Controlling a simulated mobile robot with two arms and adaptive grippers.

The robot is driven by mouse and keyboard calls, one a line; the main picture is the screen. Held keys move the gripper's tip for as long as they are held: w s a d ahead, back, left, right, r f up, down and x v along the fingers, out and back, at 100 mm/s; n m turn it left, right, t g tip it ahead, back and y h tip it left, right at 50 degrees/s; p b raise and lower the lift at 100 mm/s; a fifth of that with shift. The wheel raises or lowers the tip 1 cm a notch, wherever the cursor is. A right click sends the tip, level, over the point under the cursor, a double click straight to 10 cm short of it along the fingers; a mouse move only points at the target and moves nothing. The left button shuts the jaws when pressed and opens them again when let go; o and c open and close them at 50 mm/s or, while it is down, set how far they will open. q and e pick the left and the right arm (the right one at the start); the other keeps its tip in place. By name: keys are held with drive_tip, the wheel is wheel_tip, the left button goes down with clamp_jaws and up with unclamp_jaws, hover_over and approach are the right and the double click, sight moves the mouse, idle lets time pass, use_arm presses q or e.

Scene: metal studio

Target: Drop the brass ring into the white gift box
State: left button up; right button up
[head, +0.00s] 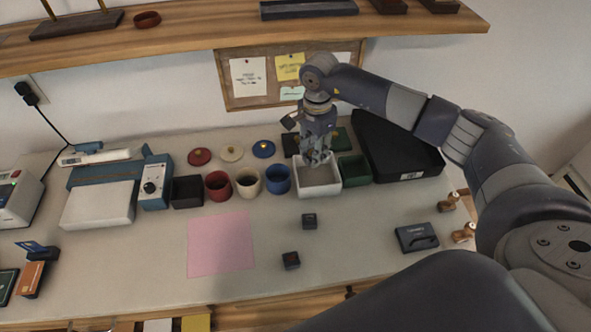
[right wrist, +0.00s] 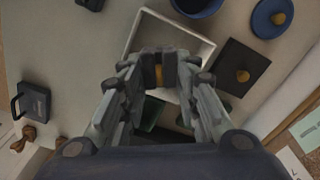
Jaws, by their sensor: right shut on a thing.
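The white gift box (head: 318,194) stands open on the bench, between the blue round box and the green square box. It also shows in the right wrist view (right wrist: 181,22). My right gripper (head: 317,162) points down over the box. In the right wrist view its fingertips (right wrist: 158,72) are shut on a small brass-coloured thing, the brass ring (right wrist: 158,76), which is mostly hidden between the fingers. In the head view the ring cannot be made out. My left gripper is not in view.
A blue round box (head: 278,180) and a green square box (head: 355,171) flank the white one. A large black case (head: 400,148) lies to the right. Two small dark cubes (head: 309,221) (head: 291,260) stand in front, near a pink sheet (head: 221,245). A shelf (head: 220,28) runs above.

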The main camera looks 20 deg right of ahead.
drive_tip(key=shift+n, duration=0.4)
drive_tip(key=shift+w+d+f+b, duration=0.15)
drive_tip(key=shift+d+f+b, duration=0.35)
drive_tip(key=shift+f, duration=0.4)
drive_tip(key=shift+w+d+f+b, duration=0.15)
drive_tip(key=shift+d+f+b, duration=0.15)
drive_tip(key=shift+f+b, duration=0.4)
drive_tip(key=shift+w+d+f+b, duration=0.15)
drive_tip(key=shift+d+f+b, duration=0.25)
drive_tip(key=shift+f, duration=0.65)
drive_tip(key=o, duration=0.9)
drive_tip(key=shift+o, duration=0.2)
wheel_tip(320, 180, up, 12)
